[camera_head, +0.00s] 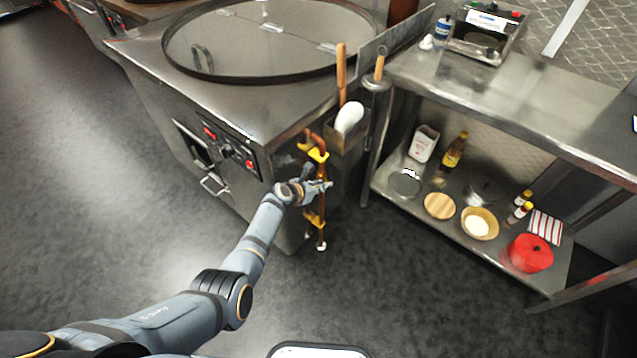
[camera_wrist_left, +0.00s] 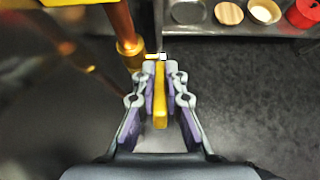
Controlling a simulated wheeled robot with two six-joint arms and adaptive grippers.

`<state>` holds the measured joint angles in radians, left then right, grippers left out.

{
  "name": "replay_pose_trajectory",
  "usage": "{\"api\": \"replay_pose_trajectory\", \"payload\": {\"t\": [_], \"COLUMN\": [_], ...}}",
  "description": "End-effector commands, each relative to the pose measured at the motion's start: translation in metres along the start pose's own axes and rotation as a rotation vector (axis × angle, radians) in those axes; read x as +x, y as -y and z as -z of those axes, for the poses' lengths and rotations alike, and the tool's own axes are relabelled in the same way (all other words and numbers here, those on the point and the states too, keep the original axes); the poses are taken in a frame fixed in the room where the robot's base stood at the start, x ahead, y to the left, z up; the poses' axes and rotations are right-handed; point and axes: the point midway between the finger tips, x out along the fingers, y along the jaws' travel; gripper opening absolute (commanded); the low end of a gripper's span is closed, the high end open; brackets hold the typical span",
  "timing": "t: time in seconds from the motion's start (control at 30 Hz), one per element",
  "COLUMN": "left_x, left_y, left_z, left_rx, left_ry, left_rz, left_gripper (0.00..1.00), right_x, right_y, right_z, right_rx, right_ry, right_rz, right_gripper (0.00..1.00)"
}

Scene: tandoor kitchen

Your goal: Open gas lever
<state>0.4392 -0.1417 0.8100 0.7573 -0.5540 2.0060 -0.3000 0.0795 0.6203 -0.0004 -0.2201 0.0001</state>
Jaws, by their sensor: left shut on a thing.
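The gas pipe (camera_head: 322,228) is a copper-brown pipe with yellow fittings on the side of the steel tandoor. It also shows at the upper left of the left wrist view (camera_wrist_left: 122,22). The gas lever (camera_wrist_left: 160,108) is a yellow bar between the fingers of my left gripper (camera_wrist_left: 160,78). The gripper is shut on the lever, which points back toward the wrist. In the head view my left gripper (camera_head: 322,185) is at the pipe and hides most of the lever. My right gripper is not in view.
The tandoor body (camera_head: 225,110) stands behind the pipe, with a control panel (camera_head: 230,147) on its front. A steel shelf table (camera_head: 500,120) is to the right, with bottles, bowls and a red pot (camera_head: 530,253) on its lower shelf. Open floor (camera_head: 110,200) lies at the left.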

Motion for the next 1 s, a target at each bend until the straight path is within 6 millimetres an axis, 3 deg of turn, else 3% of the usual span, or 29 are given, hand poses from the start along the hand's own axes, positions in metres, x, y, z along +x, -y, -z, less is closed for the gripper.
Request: {"api": "replay_pose_trajectory", "payload": {"t": [0.4, 0.43, 0.6, 1.0], "left_x": [0.0003, 0.0003, 0.0003, -0.0057], "left_y": [-0.0001, -0.0001, -0.0001, 0.0], "left_z": [-0.0002, -0.0002, -0.0003, -0.0001], "left_rx": [0.0, 0.0, 0.0, -0.001], "left_ry": [-0.005, -0.005, -0.005, -0.003], "left_rz": [0.0, 0.0, 0.0, 0.001], "left_gripper": [0.0, 0.13, 0.34, 0.34], "right_x": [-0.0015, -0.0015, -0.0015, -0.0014], "right_y": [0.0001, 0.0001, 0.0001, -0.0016], "right_z": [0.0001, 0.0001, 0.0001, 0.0], "right_rx": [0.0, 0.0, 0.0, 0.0], "right_ry": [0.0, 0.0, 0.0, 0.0], "right_rz": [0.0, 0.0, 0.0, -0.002], "right_gripper": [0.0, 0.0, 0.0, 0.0]}}
